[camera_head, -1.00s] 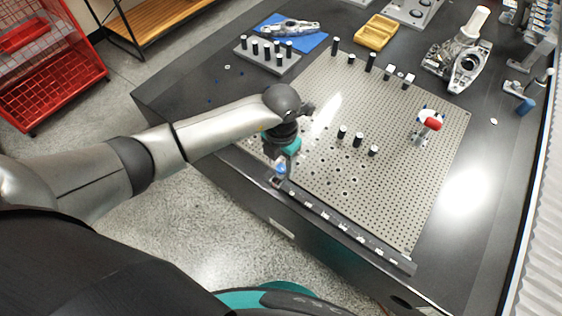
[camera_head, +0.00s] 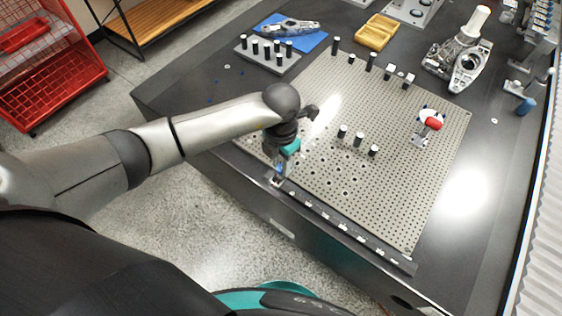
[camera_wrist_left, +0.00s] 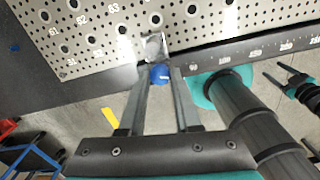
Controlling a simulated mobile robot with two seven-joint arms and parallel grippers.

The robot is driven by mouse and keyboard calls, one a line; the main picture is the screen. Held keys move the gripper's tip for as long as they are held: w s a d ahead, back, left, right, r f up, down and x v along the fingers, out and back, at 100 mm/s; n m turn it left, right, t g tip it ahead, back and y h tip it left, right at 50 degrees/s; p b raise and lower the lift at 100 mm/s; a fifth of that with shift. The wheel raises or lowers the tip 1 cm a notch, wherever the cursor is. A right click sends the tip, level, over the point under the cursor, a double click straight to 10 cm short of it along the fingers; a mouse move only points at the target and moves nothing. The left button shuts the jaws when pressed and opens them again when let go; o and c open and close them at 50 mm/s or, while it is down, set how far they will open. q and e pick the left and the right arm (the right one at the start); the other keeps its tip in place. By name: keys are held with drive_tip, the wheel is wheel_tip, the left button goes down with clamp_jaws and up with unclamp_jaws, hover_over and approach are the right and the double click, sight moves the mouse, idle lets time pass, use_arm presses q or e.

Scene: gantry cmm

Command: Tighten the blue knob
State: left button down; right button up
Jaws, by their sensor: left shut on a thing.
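The blue knob (camera_wrist_left: 159,74) sits between my left gripper's fingertips in the left wrist view, against a small metal block (camera_wrist_left: 153,47) at the plate's edge. In the head view my left gripper (camera_head: 279,173) reaches down to the near left edge of the perforated plate (camera_head: 400,215), and only a little blue of the knob shows there. The left gripper is shut on the knob.
A ruled rail (camera_head: 340,235) runs along the plate's near edge. Black-topped pins (camera_head: 358,139) and a red-handled clamp (camera_head: 432,124) stand on the plate. A yellow tray (camera_head: 375,33) and a pin block (camera_head: 266,58) lie at the back.

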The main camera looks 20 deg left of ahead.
sight(281, 168)
use_arm(q)
drive_tip(key=c, duration=0.6)
unclamp_jaws()
wheel_tip(281, 168, up, 15)
drive_tip(key=p, duration=0.2)
drive_tip(key=shift+r+p, duration=0.15)
drive_tip(key=shift+p, duration=0.15)
